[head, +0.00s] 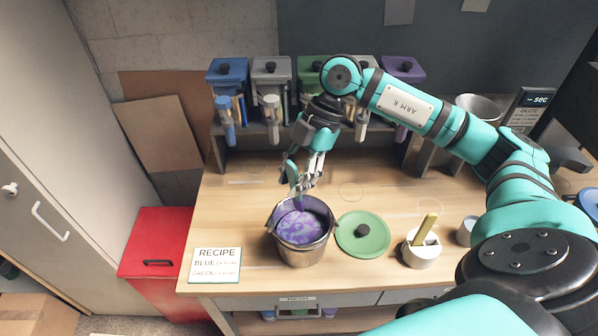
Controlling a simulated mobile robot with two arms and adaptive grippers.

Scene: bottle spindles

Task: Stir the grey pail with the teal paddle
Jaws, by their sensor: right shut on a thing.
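The grey pail (303,252) stands on the wooden bench near its front edge, with its lid off. Purple paint with paler lavender swirls (298,228) shows inside it. My right gripper (301,187) is above the pail, pointing down, shut on the teal paddle. Little of the paddle shows; a thin purple-stained part (299,204) runs down from the fingers to the paint. Its lower end is hidden, and I cannot tell how deep it is. My left gripper is not in view.
A green lid (362,234) lies right of the pail, with a white holder (421,250) beyond it. A recipe card (215,265) lies at left. Coloured dispensers (271,75) line the back shelf. A red bin (155,250) stands left of the bench.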

